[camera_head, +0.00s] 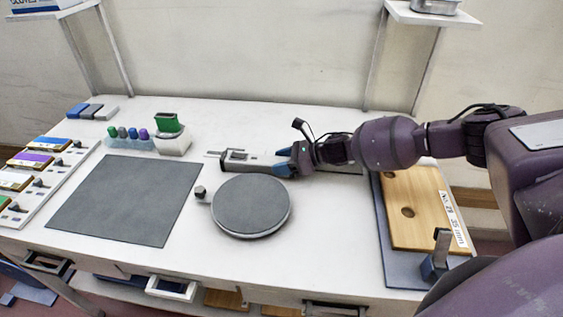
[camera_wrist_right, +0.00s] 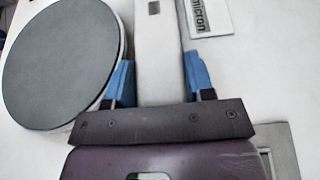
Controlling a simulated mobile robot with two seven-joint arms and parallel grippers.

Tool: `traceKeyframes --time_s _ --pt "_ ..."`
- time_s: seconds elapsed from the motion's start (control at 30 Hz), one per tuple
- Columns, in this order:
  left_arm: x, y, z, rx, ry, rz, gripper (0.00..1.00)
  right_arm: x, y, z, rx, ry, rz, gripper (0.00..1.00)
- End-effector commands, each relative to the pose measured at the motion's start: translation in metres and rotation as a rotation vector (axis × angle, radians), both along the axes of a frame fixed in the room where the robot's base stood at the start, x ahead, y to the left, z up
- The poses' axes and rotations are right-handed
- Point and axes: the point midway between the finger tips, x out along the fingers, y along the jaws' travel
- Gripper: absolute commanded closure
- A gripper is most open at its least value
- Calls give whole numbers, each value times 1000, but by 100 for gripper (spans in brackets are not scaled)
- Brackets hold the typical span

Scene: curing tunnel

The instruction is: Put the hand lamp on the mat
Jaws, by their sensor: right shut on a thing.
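The hand lamp (camera_wrist_right: 158,50) shows in the right wrist view as a pale, long body with a small dark square on it, between two blue fingertips. In the head view its pale body (camera_head: 260,159) lies behind the round plate, partly hidden by the fingers. My right gripper (camera_head: 291,161) is shut on it; the blue fingers (camera_wrist_right: 158,82) sit on either side. Whether the lamp touches the table is unclear. The mat (camera_head: 125,200) is a flat dark grey square at the left of the table, bare. My left gripper is not in view.
Small coloured bottles (camera_head: 128,134) and a green-topped block (camera_head: 171,138) stand behind the mat. A wooden board (camera_head: 418,215) lies at right, a rack (camera_head: 38,185) at left.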

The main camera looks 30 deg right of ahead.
Motion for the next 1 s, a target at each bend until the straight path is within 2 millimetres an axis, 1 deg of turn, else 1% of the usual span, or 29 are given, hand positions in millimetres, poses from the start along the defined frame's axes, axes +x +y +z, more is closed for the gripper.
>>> traceKeyframes --time_s 0.17,0.2,0.37,0.6,0.73,0.87,1.0 --pt "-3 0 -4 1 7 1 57 1 0 -2 2 -1 0 91" --pt "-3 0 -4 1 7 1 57 0 0 -4 0 0 0 50" --pt "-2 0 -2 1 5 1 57 0 0 -2 0 0 0 26" --pt "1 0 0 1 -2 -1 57 0 0 -2 0 0 0 26" --pt "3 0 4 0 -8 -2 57 0 -1 3 -1 -1 -1 26" --pt "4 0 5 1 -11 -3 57 -9 -14 8 -2 -1 -1 26" --pt "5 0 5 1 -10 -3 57 -23 -35 17 -3 0 -4 26"
